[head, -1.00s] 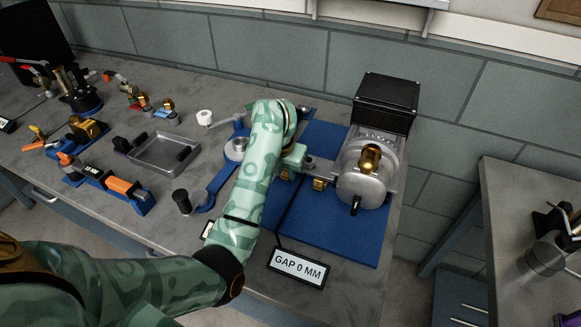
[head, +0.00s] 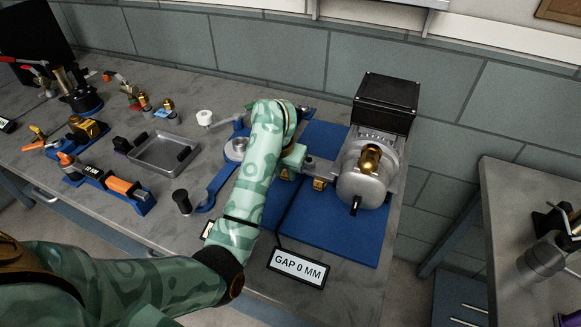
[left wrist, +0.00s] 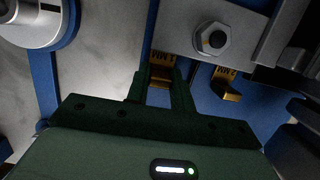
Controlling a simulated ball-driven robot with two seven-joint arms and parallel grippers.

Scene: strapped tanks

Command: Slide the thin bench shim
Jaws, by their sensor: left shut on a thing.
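The thin shim is a brass tab marked 1 MM (left wrist: 163,64). In the left wrist view my left gripper (left wrist: 160,88) is shut on its bent end, and its far part runs up to the edge of a grey metal plate (left wrist: 210,30). A second brass tab marked 2 MM (left wrist: 226,84) stands to the right, apart from my fingers. In the head view my left gripper (head: 290,168) is beside the grey machine (head: 362,185), and the 2 MM tab (head: 319,184) shows to its right. A sign (head: 297,267) reads GAP 0 MM. My right gripper is out of view.
The machine stands on a blue mat (head: 335,230) with a black box (head: 387,100) behind it. To the left are a blue wrench-shaped holder (head: 216,183), a black cylinder (head: 181,200) and a metal tray (head: 165,152). The mat's front is clear.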

